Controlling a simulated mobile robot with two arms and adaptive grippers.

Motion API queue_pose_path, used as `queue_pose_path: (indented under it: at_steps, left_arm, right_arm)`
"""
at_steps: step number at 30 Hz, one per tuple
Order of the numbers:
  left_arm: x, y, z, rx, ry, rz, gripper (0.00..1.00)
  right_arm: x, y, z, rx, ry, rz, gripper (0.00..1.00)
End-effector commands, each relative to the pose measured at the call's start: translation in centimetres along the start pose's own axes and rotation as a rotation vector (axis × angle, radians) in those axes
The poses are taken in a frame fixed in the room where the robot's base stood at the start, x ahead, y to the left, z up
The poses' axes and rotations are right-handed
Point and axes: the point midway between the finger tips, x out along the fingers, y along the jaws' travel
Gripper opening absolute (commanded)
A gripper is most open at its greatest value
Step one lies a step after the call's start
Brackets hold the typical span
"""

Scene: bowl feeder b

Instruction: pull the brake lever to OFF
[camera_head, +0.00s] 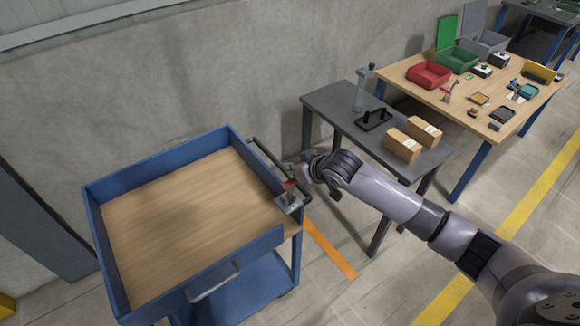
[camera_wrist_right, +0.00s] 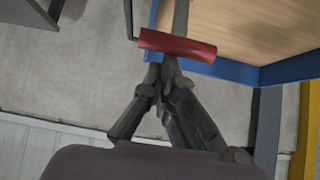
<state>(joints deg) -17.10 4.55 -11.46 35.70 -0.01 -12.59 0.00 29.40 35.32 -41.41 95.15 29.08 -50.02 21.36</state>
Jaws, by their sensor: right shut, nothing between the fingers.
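The brake lever has a red grip (camera_head: 288,184) and stands on a grey metal bracket (camera_head: 289,202) at the right rim of the blue cart (camera_head: 210,263). In the right wrist view, the red grip (camera_wrist_right: 190,46) lies across the end of a grey bar (camera_wrist_right: 181,16). My right gripper (camera_head: 294,181) is at the lever, on the outer side of the cart. Its fingers (camera_wrist_right: 163,72) are shut and empty, with the tips close under the red grip; I cannot tell whether they touch it. No OFF mark is readable. My left gripper is not in view.
The cart's wooden top (camera_head: 190,220) is empty. A dark handle rail (camera_head: 265,158) runs beside the lever. A grey table (camera_head: 335,100) with two cardboard boxes (camera_head: 402,146) stands behind my right arm. A wooden table (camera_head: 425,92) with bins is farther back.

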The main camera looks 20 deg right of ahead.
Motion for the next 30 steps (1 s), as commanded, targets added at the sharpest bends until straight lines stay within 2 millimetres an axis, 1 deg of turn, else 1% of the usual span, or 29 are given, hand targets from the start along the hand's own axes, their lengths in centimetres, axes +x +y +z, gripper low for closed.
queue_pose_path:
  at_steps: [1, 4, 7, 10, 13, 16, 23, 30]
  left_arm:
    - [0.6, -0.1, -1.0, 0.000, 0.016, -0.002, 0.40]
    - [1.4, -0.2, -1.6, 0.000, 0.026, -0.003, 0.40]
    - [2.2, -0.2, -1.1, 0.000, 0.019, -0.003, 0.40]
    - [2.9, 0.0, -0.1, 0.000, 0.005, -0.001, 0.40]
    - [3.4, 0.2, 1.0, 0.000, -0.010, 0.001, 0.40]
    - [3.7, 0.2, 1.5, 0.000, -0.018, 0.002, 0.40]
    - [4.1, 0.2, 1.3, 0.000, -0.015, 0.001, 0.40]
    - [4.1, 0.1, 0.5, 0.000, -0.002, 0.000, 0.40]
  right_arm:
    - [0.0, 0.0, 1.4, 0.002, 0.027, 0.000, 0.00]
    - [-0.5, 0.0, 2.3, 0.002, 0.108, 0.000, 0.00]
    - [-0.9, -0.1, 3.0, 0.003, 0.177, 0.000, 0.00]
    - [-1.3, 0.0, 3.6, 0.002, 0.235, 0.001, 0.00]
    - [-1.6, 0.0, 4.0, 0.003, 0.282, 0.000, 0.00]
    - [-1.9, 0.0, 4.2, 0.002, 0.316, 0.000, 0.00]
    - [-2.2, -0.1, 4.4, 0.002, 0.355, 0.000, 0.00]
    - [-2.3, 0.0, 4.3, 0.002, 0.359, 0.000, 0.00]
